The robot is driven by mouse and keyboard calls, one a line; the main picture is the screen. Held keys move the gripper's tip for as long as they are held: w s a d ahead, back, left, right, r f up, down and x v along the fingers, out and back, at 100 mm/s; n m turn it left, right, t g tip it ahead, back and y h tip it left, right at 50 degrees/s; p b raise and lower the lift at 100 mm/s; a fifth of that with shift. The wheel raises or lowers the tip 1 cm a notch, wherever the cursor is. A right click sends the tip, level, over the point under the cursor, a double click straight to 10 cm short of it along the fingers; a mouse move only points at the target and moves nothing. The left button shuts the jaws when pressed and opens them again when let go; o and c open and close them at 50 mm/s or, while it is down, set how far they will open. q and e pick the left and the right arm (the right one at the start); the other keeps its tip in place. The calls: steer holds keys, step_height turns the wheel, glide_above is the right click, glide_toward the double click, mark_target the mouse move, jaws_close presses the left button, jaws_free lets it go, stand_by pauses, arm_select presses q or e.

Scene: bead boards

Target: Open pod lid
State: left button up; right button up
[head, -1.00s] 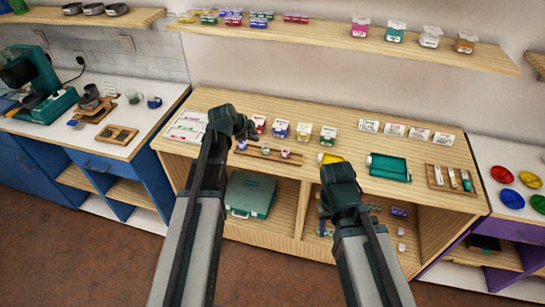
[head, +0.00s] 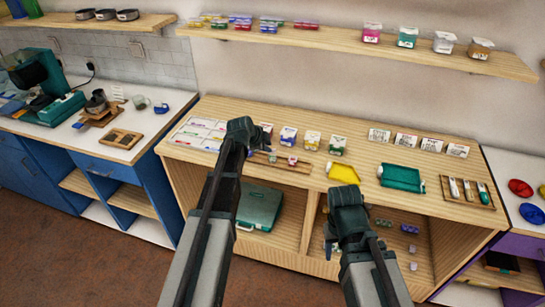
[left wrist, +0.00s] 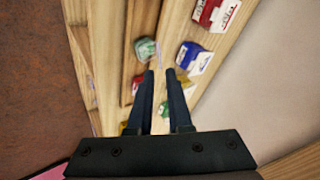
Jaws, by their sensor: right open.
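Small round pods (head: 292,160) stand on a narrow wooden rack (head: 290,167) on the wooden counter; they are too small in the head view to make out a lid. In the left wrist view a green pod (left wrist: 146,48) and a reddish one lie just beyond my fingertips. My left gripper (left wrist: 161,74) has its fingers apart, with no pod held between them. In the head view my left gripper (head: 262,143) is over the counter by the rack and partly covers it. My right gripper (head: 345,195) is at the counter's front edge; its fingers are hidden.
Small boxes (head: 288,136) stand behind the rack. White cards (head: 200,133) lie at the left. A shelf (head: 360,45) hangs above. A teal machine (head: 58,105) stands at far left.

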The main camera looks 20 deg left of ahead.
arm_select(q)
steer(key=b+x, duration=0.3)
steer(key=x, duration=0.3)
steer(key=shift+s+r, duration=0.1)
jaws_close()
steer(key=shift+a, duration=0.1)
stand_by(1.1)
